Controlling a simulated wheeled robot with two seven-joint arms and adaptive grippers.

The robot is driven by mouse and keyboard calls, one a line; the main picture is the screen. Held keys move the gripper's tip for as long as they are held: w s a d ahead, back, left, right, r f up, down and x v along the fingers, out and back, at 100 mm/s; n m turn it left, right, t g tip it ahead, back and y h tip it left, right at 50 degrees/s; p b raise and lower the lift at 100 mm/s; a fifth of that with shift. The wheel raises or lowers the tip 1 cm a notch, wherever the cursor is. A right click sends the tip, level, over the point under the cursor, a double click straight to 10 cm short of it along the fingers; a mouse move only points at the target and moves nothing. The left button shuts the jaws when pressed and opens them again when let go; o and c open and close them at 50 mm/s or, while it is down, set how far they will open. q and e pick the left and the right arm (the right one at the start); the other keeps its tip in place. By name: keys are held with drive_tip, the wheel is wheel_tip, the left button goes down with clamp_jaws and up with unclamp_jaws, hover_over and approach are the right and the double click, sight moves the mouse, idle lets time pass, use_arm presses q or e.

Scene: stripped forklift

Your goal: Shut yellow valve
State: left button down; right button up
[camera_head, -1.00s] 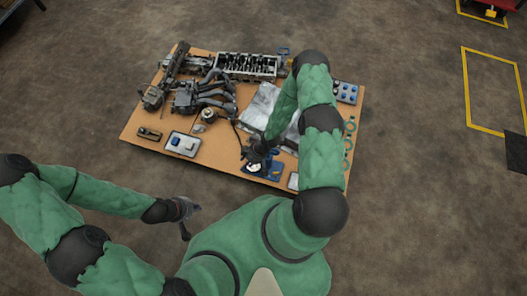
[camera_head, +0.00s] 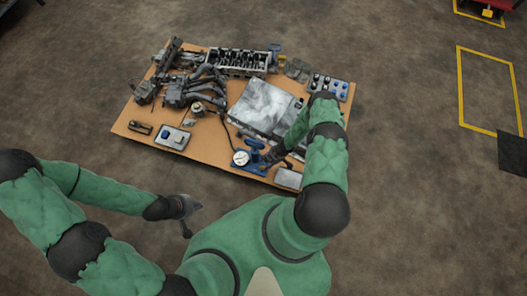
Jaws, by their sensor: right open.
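A small yellow part (camera_head: 282,61), which may be the yellow valve, shows at the back edge of the table, right of the engine block; it is too small to tell its handle position. My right gripper (camera_head: 268,157) is open at the front of the table, just right of a blue gauge unit with a white dial (camera_head: 247,158). I cannot tell whether it touches the unit. My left gripper (camera_head: 189,214) hangs over the floor in front of the table, away from everything; its jaws are too small to read.
The wooden table (camera_head: 205,150) carries an engine block (camera_head: 240,62), dark manifold parts (camera_head: 190,92), a large silver sheet-like part (camera_head: 262,106), a tray with blue pieces (camera_head: 328,87), and a small tray (camera_head: 172,137).

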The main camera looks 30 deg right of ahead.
sight(263, 168)
drive_tip(key=b+x, duration=0.2)
drive_tip(key=x, duration=0.3)
clamp_jaws()
